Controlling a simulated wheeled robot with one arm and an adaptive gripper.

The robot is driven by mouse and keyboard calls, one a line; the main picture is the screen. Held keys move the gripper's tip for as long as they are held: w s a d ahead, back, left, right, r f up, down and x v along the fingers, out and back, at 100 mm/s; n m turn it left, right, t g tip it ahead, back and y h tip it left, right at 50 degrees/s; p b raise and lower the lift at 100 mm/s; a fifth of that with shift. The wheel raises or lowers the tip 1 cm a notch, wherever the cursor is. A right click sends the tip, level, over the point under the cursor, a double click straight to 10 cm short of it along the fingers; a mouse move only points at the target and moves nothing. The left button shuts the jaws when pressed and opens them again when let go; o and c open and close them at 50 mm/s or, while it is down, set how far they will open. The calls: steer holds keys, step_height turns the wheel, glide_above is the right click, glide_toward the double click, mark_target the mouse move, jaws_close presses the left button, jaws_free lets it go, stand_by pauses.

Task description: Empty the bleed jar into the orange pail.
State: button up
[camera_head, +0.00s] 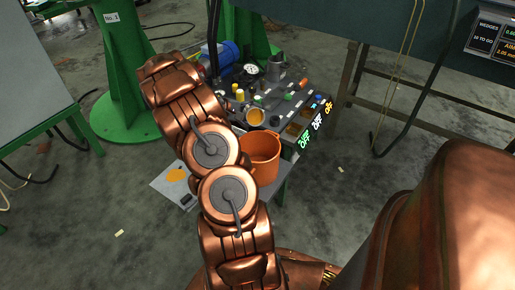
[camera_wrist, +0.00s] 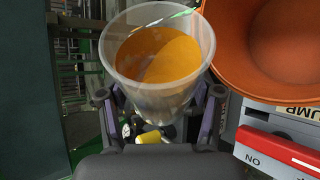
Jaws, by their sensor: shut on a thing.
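The bleed jar (camera_wrist: 158,95) is a clear cup with orange liquid inside, seen from above in the wrist view. My gripper (camera_wrist: 163,112) is shut on it, with one finger on each side of its wall. The orange pail (camera_wrist: 290,75) is close to the right of the jar in the wrist view, its open mouth partly cut off by the frame. In the head view the pail (camera_head: 262,148) stands beside the small bench, partly behind my arm. My gripper is hidden behind my arm there. A round orange-yellow shape just above the pail may be the jar.
A cluttered grey bench (camera_head: 270,100) with small parts and lit OFF displays (camera_head: 305,138) stands behind the pail. A white sheet with an orange patch (camera_head: 176,175) lies left of my arm. A green column (camera_head: 125,65) stands at the left. The floor at right is mostly clear.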

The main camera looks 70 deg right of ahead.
steer(key=shift+r+h+b, duration=0.1)
steer(key=shift+h+b, duration=0.2)
steer(key=shift+b, duration=0.4)
steer(key=shift+s+f+m+h+b, duration=0.1)
steer(key=shift+f+m+h+b, duration=0.2)
steer(key=shift+b, duration=0.95)
steer(key=shift+r+m+h+b, duration=0.1)
steer(key=shift+m+b, duration=0.3)
steer(key=shift+b, duration=0.85)
steer(key=shift+s+a+r+m+t+h+b, duration=0.25)
steer(key=shift+a+b, duration=0.15)
steer(key=shift+b, duration=0.8)
steer(key=shift+s+a+r+m+t+h+b, duration=0.15)
steer(key=shift+s+a+m+t+b, duration=0.15)
steer(key=shift+b, duration=0.85)
steer(key=shift+a+f+m+h+b, duration=0.3)
steer(key=shift+m+h+b, duration=0.25)
steer(key=shift+b, duration=2.15)
steer(key=shift+s+a+f+m+h, duration=0.1)
steer(key=shift+s+f+m+h, duration=0.05)
steer(key=shift+m+h, duration=0.15)
